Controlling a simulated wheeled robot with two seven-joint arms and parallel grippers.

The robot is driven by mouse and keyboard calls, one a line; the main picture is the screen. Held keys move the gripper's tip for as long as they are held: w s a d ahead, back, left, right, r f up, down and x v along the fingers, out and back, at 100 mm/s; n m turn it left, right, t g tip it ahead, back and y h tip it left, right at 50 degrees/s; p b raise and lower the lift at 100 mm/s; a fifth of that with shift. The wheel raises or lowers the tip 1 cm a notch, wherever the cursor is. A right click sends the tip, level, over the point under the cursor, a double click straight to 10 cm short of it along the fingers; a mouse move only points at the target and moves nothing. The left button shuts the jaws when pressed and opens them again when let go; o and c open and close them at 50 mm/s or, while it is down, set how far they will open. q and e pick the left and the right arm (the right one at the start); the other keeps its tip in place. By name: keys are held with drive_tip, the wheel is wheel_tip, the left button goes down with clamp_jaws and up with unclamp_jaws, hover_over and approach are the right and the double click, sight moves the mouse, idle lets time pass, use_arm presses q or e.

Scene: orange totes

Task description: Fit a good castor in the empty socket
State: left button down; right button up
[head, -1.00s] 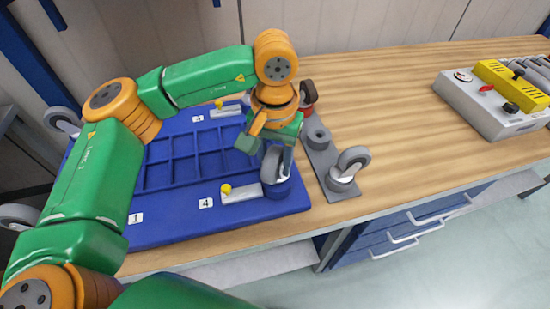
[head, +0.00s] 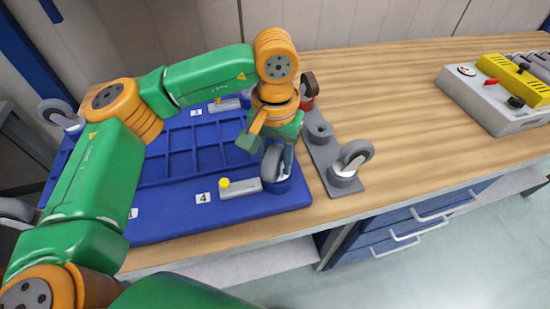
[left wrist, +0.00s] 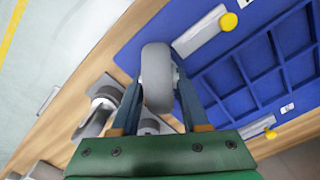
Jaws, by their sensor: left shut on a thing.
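A blue board (head: 225,224) with raised dividers lies on the bench. My left gripper (head: 279,153) points down over its near right corner, beside label 4. It is shut on a castor with a grey wheel (head: 271,164). The wheel also shows between the fingers in the left wrist view (left wrist: 156,78). The castor stands at the round blue corner socket (head: 279,185); I cannot tell whether it is fully seated. A grey rack (head: 325,160) to the right holds a grey-wheeled castor (head: 353,158), an empty middle seat (head: 319,130) and a dark-wheeled castor with a red base (head: 308,87). My right gripper is not in view.
A latch bar with a yellow knob (head: 225,184) lies beside the near right corner. Castors stand at the board's left side (head: 57,113). A control box (head: 490,100) stands at the right. The bench between rack and box is clear.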

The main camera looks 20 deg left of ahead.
sight(275, 147)
use_arm(q)
drive_tip(key=shift+f, duration=0.25)
idle(0.4)
drive_tip(key=shift+c, duration=1.6)
unclamp_jaws()
wheel_tip(275, 147, up, 7)
drive_tip(key=shift+s+r+b, duration=0.1)
drive_tip(key=shift+b, duration=0.5)
